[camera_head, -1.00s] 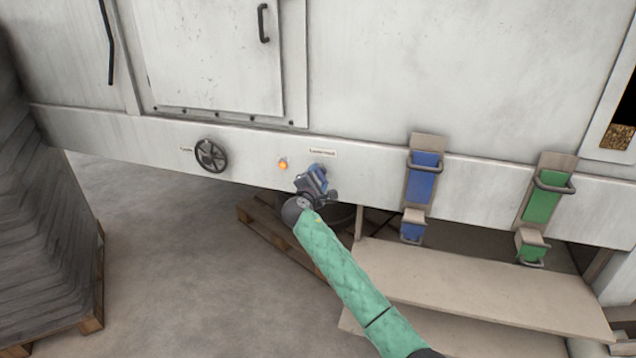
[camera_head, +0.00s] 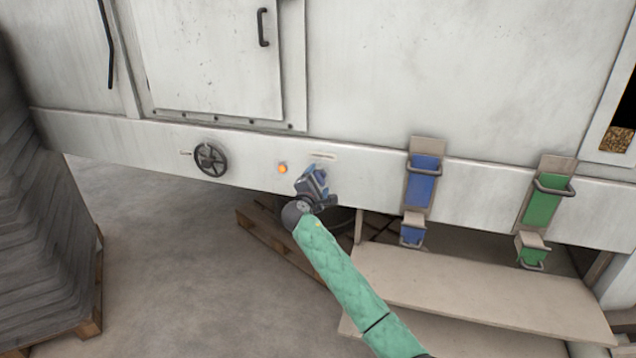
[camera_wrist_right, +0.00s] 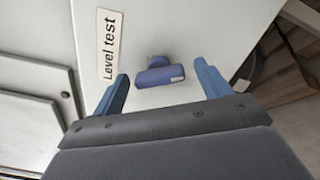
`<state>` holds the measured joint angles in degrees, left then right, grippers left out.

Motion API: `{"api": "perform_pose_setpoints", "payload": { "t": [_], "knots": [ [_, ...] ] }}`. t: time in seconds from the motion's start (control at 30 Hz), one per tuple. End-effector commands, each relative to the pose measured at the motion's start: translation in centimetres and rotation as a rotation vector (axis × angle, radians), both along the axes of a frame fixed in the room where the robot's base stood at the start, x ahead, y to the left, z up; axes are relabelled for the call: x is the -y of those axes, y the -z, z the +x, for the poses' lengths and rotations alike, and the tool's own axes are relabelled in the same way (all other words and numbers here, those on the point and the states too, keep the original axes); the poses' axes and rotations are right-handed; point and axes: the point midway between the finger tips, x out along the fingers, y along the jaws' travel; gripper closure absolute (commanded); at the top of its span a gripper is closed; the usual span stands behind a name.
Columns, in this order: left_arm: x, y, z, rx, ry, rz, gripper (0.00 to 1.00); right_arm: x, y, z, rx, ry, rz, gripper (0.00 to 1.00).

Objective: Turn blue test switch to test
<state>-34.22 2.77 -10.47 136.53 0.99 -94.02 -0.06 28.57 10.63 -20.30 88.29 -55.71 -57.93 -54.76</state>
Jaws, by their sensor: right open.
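The blue test switch (camera_wrist_right: 160,72) is on the pale machine panel beside a label reading "Level test" (camera_wrist_right: 109,47) in the right wrist view. In the head view the label (camera_head: 322,156) is small, and my gripper covers most of the switch. My right gripper (camera_head: 317,174) is at the panel under the label. In the right wrist view its two blue fingers (camera_wrist_right: 165,90) are open, one on each side of the switch, with visible gaps. I cannot tell how deep the fingertips reach around it. My left gripper is not in view.
An orange lamp (camera_head: 283,169) and a black handwheel (camera_head: 211,158) are on the panel to the left. A blue latch (camera_head: 421,186) and a green latch (camera_head: 543,208) are to the right, above a beige shelf (camera_head: 450,285). A wooden pallet (camera_head: 275,245) lies below.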

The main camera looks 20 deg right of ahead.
Motion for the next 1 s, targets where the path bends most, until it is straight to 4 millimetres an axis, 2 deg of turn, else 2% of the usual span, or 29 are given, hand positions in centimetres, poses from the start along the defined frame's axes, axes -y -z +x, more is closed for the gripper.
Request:
{"api": "perform_pose_setpoints", "payload": {
  "t": [0.2, 0.23, 0.3, 0.33, 0.63, 1.0],
  "knots": [
    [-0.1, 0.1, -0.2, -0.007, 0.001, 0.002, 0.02, -0.8, 0.2, -1.0, 0.001, -0.002, 0.002, 0.24],
    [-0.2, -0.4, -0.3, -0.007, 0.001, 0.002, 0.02, -1.0, 0.2, -1.3, 0.001, -0.002, 0.002, 0.24],
    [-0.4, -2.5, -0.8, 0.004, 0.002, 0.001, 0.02, -1.5, 0.2, -2.2, 0.001, -0.002, 0.002, 0.24],
    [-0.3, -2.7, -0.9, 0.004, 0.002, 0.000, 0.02, -1.8, 0.3, -2.6, 0.000, -0.002, 0.002, 0.24],
    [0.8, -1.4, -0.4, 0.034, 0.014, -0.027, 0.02, -3.9, 0.2, -5.8, 0.000, -0.001, 0.001, 0.24],
    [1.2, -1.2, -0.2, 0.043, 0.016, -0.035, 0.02, -4.3, 0.0, -6.5, 0.000, 0.000, 0.000, 0.24]
  ]
}}
